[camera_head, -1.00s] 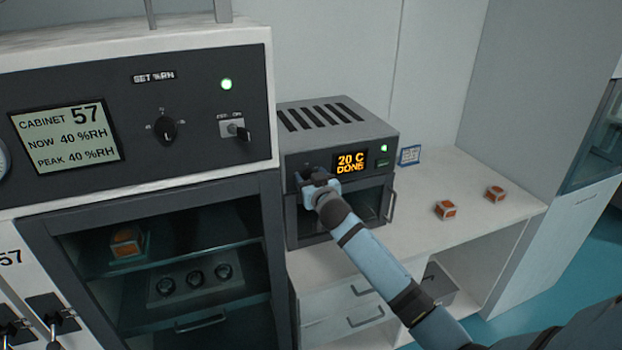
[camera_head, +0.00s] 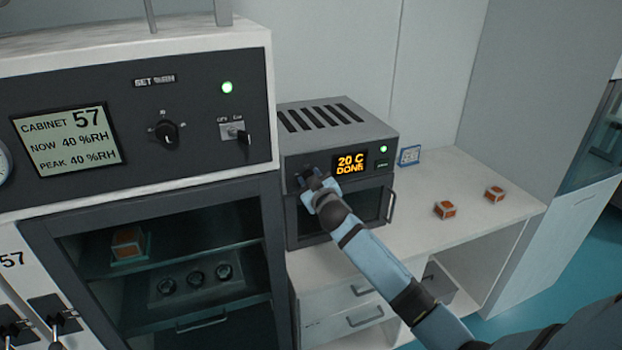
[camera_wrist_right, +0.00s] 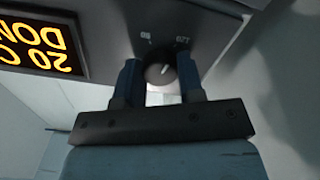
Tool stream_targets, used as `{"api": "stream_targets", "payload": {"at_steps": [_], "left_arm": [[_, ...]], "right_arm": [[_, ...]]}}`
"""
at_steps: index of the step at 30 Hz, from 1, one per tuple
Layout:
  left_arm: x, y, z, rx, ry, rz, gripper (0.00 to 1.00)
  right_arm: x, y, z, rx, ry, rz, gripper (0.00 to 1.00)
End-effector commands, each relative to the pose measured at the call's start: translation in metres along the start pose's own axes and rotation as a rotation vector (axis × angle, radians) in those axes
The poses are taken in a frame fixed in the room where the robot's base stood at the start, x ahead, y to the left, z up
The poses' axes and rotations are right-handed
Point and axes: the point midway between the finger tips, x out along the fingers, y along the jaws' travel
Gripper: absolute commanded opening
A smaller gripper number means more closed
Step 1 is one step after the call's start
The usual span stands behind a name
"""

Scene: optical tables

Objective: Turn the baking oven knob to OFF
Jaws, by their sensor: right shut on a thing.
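The baking oven (camera_head: 340,130) is a small grey box on the white bench, with a dark front panel. Its display (camera_head: 350,163) reads "20 C DONE" in orange. My right gripper (camera_head: 309,176) is at the left part of that panel and mostly hides the knob. In the right wrist view, the dark round knob (camera_wrist_right: 159,72) sits between the two fingers of my right gripper (camera_wrist_right: 159,80), which is shut on it. A pale pointer mark shows on the knob, with small upside-down numerals beyond it. The OFF label cannot be made out. My left gripper is not in view.
A humidity cabinet (camera_head: 205,80) with its own knob and switch stands left of the oven. The oven door handle (camera_head: 390,206) sticks out below the panel.

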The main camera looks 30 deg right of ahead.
Motion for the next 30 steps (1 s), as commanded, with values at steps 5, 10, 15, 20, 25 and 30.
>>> {"api": "stream_targets", "payload": {"at_steps": [5, 10, 15, 20, 25, 30], "left_arm": [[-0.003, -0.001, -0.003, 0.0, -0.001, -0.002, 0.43], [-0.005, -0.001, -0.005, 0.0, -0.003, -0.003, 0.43], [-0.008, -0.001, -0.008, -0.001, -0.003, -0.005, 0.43], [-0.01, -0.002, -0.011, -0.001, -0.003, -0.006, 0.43], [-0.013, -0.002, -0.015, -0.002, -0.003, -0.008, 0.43], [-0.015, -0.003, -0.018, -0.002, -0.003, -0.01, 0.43]], "right_arm": [[0.0, 0.001, -0.001, -0.17, 0.0, 0.0, 0.12], [0.0, 0.0, -0.001, -0.333, 0.0, -0.001, 0.12], [0.0, 0.001, -0.001, -0.494, -0.001, 0.0, 0.12], [0.0, 0.001, -0.001, -0.647, -0.001, -0.001, 0.12], [0.0, 0.001, -0.001, -0.809, -0.001, -0.001, 0.12], [0.0, 0.001, -0.001, -0.97, 0.0, -0.001, 0.12]]}}
